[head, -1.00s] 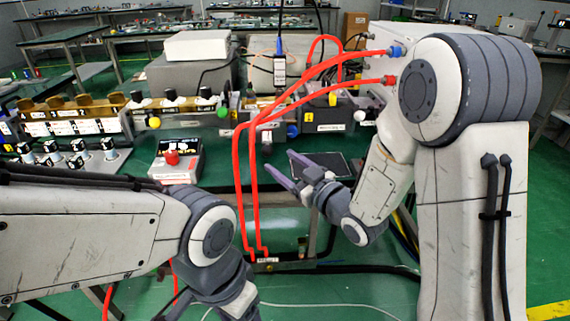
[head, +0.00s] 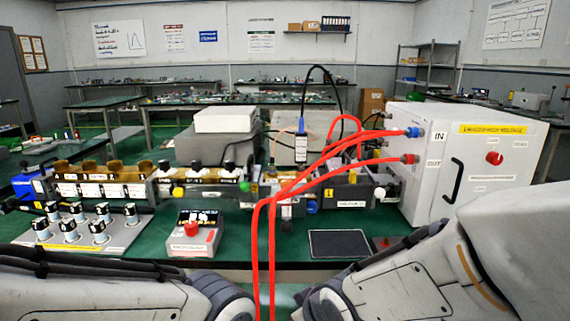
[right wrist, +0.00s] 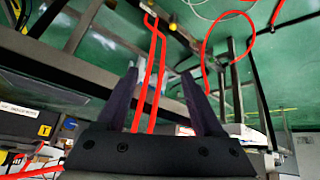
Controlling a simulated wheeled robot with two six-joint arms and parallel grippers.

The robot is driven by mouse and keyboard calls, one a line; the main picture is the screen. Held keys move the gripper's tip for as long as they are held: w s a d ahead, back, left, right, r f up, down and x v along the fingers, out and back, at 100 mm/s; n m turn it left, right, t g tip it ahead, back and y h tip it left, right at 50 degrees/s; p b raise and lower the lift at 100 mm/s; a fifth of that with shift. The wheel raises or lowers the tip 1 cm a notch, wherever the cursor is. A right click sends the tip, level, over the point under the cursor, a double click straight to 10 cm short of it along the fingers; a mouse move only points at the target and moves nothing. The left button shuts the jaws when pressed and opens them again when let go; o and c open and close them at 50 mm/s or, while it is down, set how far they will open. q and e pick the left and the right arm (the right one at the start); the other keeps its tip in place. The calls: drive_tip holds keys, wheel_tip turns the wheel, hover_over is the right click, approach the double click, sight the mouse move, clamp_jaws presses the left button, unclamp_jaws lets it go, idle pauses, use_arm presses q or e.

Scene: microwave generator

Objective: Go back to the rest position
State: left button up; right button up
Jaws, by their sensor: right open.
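In the head view my left arm comes in from the lower left and my right arm from the lower right. Both grippers are below the picture there. In the right wrist view my right gripper (right wrist: 165,110) is open, its two dark fingers apart. Nothing shows held between them. Two red hoses (right wrist: 151,70) run behind the fingers in that view. The table's dark metal frame is also behind the gripper. My left gripper is not in either current view.
The bench (head: 130,253) holds a control box with a red button (head: 190,243), a knob panel (head: 80,228), waveguide parts and a white cabinet (head: 425,180). Red hoses (head: 264,230) loop from the cabinet down over the bench's front. A black pad (head: 338,243) lies flat near the front.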

drive_tip(key=s+d+g+h, duration=0.2)
drive_tip(key=s+g, duration=0.4)
drive_tip(key=s, duration=1.1)
use_arm(q)
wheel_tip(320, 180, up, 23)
drive_tip(key=p, duration=2.3)
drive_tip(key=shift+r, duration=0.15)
use_arm(e)
wheel_tip(320, 180, up, 24)
drive_tip(key=shift+s, duration=0.15)
drive_tip(key=shift+d, duration=0.1)
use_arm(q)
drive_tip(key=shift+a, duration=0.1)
